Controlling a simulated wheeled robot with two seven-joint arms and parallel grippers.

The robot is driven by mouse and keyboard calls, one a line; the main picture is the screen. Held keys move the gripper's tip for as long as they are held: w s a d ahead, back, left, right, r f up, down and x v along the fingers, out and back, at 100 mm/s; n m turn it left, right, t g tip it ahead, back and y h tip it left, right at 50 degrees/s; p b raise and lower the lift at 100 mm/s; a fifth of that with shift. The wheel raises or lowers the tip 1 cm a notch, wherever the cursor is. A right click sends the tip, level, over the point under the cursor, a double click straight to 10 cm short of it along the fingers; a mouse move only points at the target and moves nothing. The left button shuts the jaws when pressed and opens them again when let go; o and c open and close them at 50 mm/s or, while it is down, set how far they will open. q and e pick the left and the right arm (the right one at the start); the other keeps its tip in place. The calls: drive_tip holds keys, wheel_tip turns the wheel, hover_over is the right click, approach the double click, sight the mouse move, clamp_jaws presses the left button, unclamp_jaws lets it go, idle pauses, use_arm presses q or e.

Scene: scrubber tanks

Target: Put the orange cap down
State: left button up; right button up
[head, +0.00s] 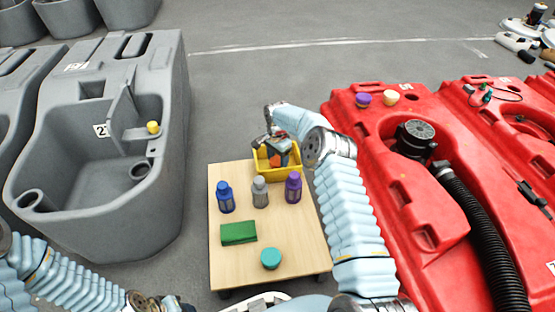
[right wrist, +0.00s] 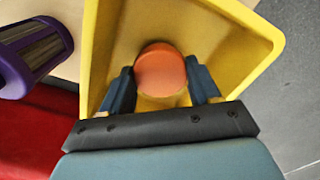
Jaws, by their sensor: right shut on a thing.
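The orange cap (right wrist: 160,70) is between the two dark blue fingers of my right gripper (right wrist: 161,88), which is shut on it. In the right wrist view the cap is inside the outline of the yellow bin (right wrist: 240,40). The head view shows the right gripper (head: 277,147) over the bin (head: 268,176), at the far end of the small wooden table, with a bit of the orange cap (head: 276,161) visible. I cannot tell whether the cap touches the bin's floor. My left gripper (head: 168,302) is at the bottom edge of the head view, mostly hidden or cut off.
On the table (head: 300,247) stand blue (head: 225,197), grey (head: 260,192) and purple (head: 293,188) bottles, a green block (head: 239,233) and a teal round piece (head: 271,259). A grey tank (head: 70,190) is left; a red tank (head: 400,195) is right, beside my right arm.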

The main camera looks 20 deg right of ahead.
sight(278, 161)
drive_tip(key=shift+f, duration=0.1)
drive_tip(key=o, duration=1.2)
drive_tip(key=shift+c, duration=0.2)
wheel_tip(278, 161, up, 12)
drive_tip(key=p, duration=0.2)
